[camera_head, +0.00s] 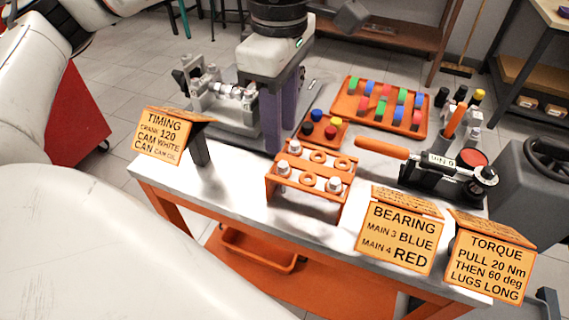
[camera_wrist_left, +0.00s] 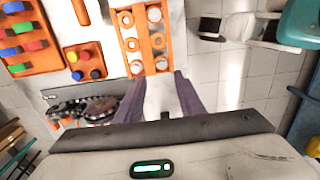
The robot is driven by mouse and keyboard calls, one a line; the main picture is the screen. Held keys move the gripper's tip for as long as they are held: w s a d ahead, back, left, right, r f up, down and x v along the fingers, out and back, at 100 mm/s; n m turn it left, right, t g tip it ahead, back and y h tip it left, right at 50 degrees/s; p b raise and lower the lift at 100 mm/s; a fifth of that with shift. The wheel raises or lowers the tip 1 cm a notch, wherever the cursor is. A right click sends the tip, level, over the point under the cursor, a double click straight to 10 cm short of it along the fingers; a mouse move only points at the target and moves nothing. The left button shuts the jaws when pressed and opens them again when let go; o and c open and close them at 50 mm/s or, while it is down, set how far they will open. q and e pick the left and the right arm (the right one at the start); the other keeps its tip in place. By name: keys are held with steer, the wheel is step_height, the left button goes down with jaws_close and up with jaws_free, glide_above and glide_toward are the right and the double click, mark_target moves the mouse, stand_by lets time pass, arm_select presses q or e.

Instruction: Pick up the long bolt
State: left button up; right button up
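An orange rack (camera_head: 276,187) stands on the workbench with several silver bolts and orange rings in its top. Bolt heads show at its back left (camera_head: 295,147), front left (camera_head: 283,167) and front right (camera_head: 334,185). I cannot tell from the heads which bolt is the long one. My left gripper (camera_head: 281,138) points down behind and left of the rack, its purple fingers apart and empty. In the left wrist view the rack (camera_wrist_left: 145,32) lies just beyond the open fingertips (camera_wrist_left: 162,78), with a bolt head (camera_wrist_left: 162,64) near them. My right gripper is not in view.
A tray of coloured blocks (camera_head: 349,105) and a small tray of coloured caps (camera_head: 338,143) sit behind the rack. Signs stand at the front right (camera_head: 400,236) and left (camera_head: 159,136). A crankshaft fixture (camera_head: 225,95) is at back left.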

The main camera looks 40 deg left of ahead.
mark_target(283, 164)
arm_select(q)
steer(key=shift+s+d+f, duration=0.1)
steer(key=shift+d+f, duration=0.05)
steer(key=shift+f, duration=1.45)
steer(key=shift+s+d+f, duration=0.1)
steer(key=shift+d+f, duration=0.05)
steer(key=shift+f, duration=1.4)
jaws_close()
